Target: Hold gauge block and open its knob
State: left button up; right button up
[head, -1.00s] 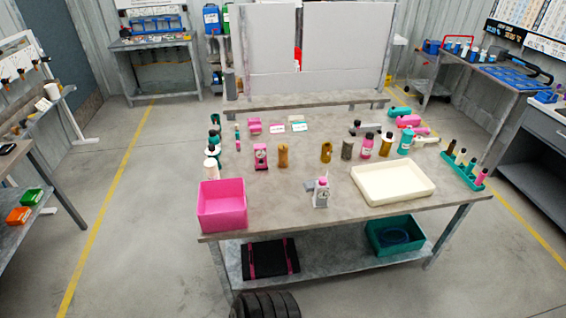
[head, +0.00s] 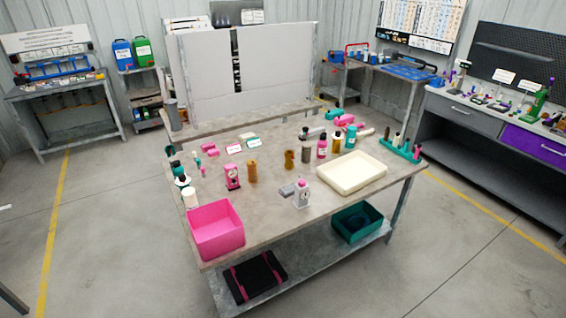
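A small pale grey block with a round dial face and a pink top (head: 301,194) stands upright near the front edge of the table, between the pink bin and the cream tray. It looks like the gauge block with its knob, though it is small in the view. A similar pink block with a round dial (head: 232,177) stands farther back and to the left. Neither of my grippers is in the head view, and nothing is touching either block.
The worktable (head: 270,225) also carries a pink bin (head: 217,230), a cream tray (head: 352,172) and several bottles and cylinders behind. A teal crate (head: 357,222) and a black folder-like item (head: 256,277) are on its lower shelf. Open floor surrounds the table.

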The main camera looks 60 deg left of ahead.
aim_at(302, 183)
jog(key=u, duration=1.6)
